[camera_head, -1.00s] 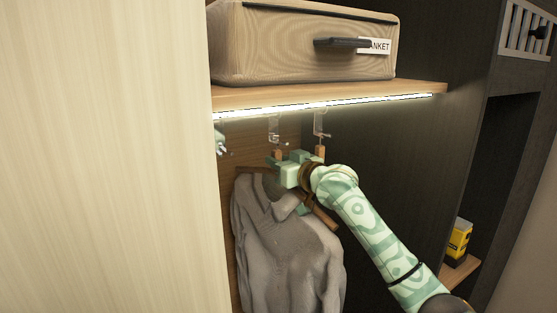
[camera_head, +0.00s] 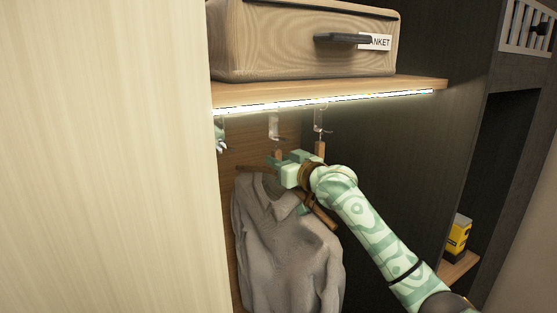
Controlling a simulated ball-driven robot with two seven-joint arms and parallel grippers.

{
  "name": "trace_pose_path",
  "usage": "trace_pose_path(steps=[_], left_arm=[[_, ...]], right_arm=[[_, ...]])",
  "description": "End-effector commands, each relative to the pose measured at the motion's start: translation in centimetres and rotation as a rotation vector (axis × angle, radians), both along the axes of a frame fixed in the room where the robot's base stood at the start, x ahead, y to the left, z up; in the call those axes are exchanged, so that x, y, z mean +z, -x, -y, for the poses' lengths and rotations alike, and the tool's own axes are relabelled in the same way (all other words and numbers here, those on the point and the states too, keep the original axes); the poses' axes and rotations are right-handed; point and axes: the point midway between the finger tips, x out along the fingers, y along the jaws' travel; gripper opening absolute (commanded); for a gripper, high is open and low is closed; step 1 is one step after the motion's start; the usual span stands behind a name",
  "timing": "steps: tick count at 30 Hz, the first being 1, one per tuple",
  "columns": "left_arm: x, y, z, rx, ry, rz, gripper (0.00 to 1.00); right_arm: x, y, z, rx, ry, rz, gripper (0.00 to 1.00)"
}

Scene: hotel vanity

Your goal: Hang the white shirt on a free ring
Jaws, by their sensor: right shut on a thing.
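The shirt (camera_head: 285,250) looks grey-white in the shade and hangs on a brown wooden hanger (camera_head: 322,214) inside the closet. My right gripper (camera_head: 282,165) is shut at the top of the hanger, just under the shelf. Clear ring holders hang from the shelf: a middle one (camera_head: 274,125) above the gripper and a right one (camera_head: 319,122) with a wooden piece below it. Whether the hanger's hook sits in a ring is hidden by the gripper.
A pale wooden panel (camera_head: 105,160) fills the left side and hides part of the closet. A blanket box (camera_head: 300,40) stands on the lit shelf (camera_head: 420,84). A yellow box (camera_head: 459,235) stands on a low shelf at right.

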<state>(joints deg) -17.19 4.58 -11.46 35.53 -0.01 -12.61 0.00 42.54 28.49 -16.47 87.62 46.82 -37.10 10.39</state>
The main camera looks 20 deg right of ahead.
Motion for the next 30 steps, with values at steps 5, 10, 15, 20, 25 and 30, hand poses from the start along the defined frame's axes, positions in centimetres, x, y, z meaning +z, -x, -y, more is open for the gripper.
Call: trace_pose_path(steps=[5,10,15,20,25,30], left_arm=[[0.0,0.0,0.0,0.000,0.000,0.000,0.30],[0.0,0.0,0.0,0.000,0.000,0.000,0.30],[0.0,0.0,0.0,0.000,0.000,0.000,0.30],[-0.1,0.0,0.0,0.000,0.000,0.000,0.30],[-1.0,0.0,0.0,0.000,0.000,0.000,0.30],[-2.4,0.0,0.0,0.000,0.000,-0.001,0.30]], right_arm=[[0.1,0.0,0.0,0.000,-0.001,0.003,0.00],[0.1,0.0,0.0,0.000,-0.001,0.002,0.45],[0.0,0.0,0.0,0.000,0.000,0.001,0.45],[-0.2,0.3,0.1,0.000,0.001,-0.002,0.45],[-0.3,2.8,0.8,0.000,0.004,0.000,0.45],[-0.5,7.4,2.0,0.000,0.006,0.001,0.45]])
